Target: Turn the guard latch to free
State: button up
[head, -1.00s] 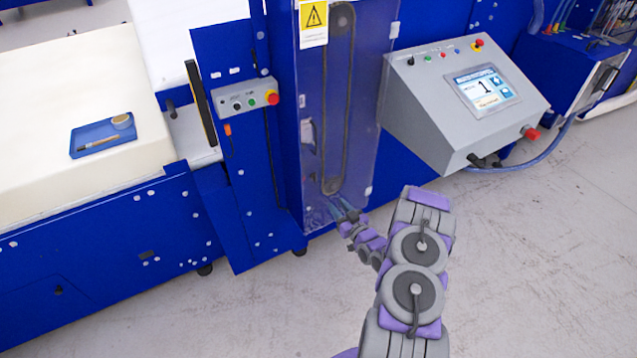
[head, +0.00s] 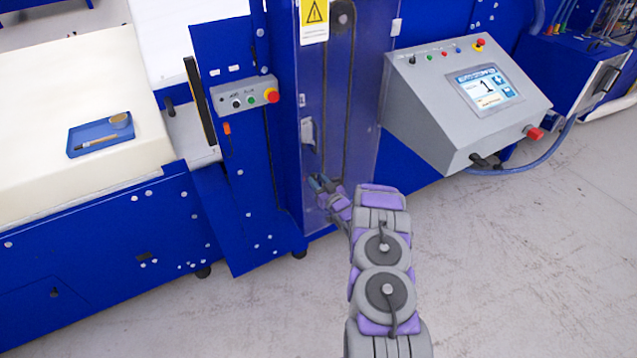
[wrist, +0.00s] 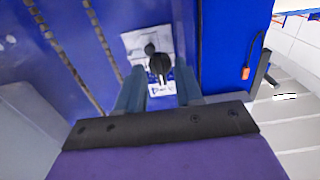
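The guard latch is a black knob (wrist: 160,66) on a light metal plate (wrist: 135,42) with a small white label below, fixed to the blue guard. In the head view, a small grey plate with a dark part (head: 307,133) shows on the guard's left side. My gripper (wrist: 158,86) is open, with its two blue-grey fingers apart. In the wrist view the knob shows just beyond and between the fingertips; I cannot tell whether they touch it. In the head view my gripper (head: 320,184) is low in front of the guard, below that plate.
The see-through guard panel (head: 372,100) covers a belt. A grey console (head: 430,100) juts out on the right. A button box (head: 243,95) with a red stop sits left. The floor at right is clear.

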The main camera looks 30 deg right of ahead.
jog(key=shift+c, duration=0.3)
grip_shut()
jog(key=shift+m, duration=0.3)
jog(key=shift+d+m+p, duration=0.15)
jog(key=shift+m+p, duration=0.5)
jog(key=shift+m, duration=3.7)
jog(key=shift+d+m+p, duration=0.1)
jog(key=shift+m+p, duration=0.55)
jog(key=shift+m, duration=3.7)
jog(key=shift+f, duration=0.1)
